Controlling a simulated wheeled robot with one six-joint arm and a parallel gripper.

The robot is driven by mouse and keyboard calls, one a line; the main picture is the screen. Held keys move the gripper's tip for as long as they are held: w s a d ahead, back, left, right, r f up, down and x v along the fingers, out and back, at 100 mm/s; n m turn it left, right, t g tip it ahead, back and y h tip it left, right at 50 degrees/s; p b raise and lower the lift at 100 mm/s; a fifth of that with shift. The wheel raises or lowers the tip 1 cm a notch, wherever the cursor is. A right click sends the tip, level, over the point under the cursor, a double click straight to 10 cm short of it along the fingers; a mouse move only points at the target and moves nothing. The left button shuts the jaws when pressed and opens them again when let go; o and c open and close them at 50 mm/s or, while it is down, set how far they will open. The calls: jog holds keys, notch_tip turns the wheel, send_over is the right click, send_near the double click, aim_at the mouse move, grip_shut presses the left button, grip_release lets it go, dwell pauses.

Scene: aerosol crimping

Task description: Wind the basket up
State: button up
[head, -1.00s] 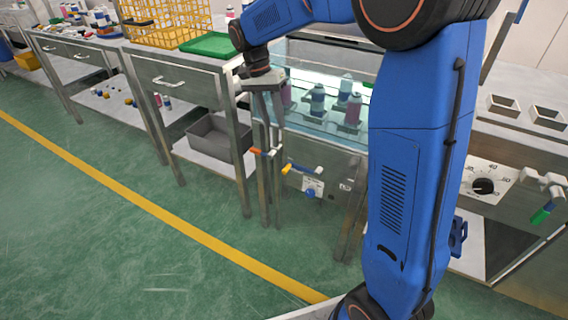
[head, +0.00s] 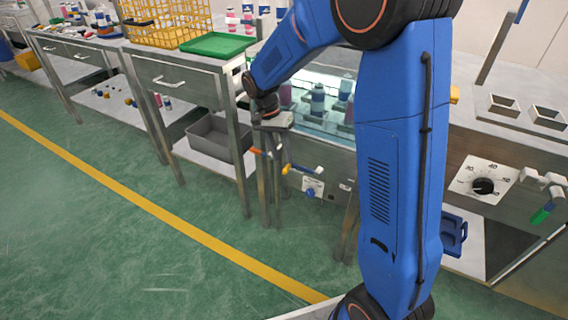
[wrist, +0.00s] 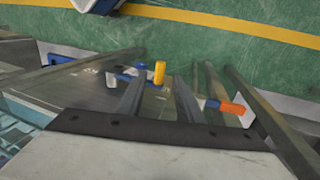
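Several cans (head: 318,100) stand in the glass-walled water tank (head: 335,128); I cannot make out the basket itself. My gripper (head: 281,160) points down in front of the tank, close to the yellow grip. In the wrist view its two fingers (wrist: 159,84) are apart, with the yellow grip showing between and just beyond their tips. I cannot tell whether they touch it.
An orange-tipped handle (head: 257,151) is just left of my gripper, right of the fingers in the wrist view (wrist: 232,107). A blue knob (head: 310,192) is below the crank. Table legs (head: 240,165) stand at the left. The green floor (head: 110,220) is clear.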

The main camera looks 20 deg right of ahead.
jog(key=shift+x, duration=2.1)
grip_shut()
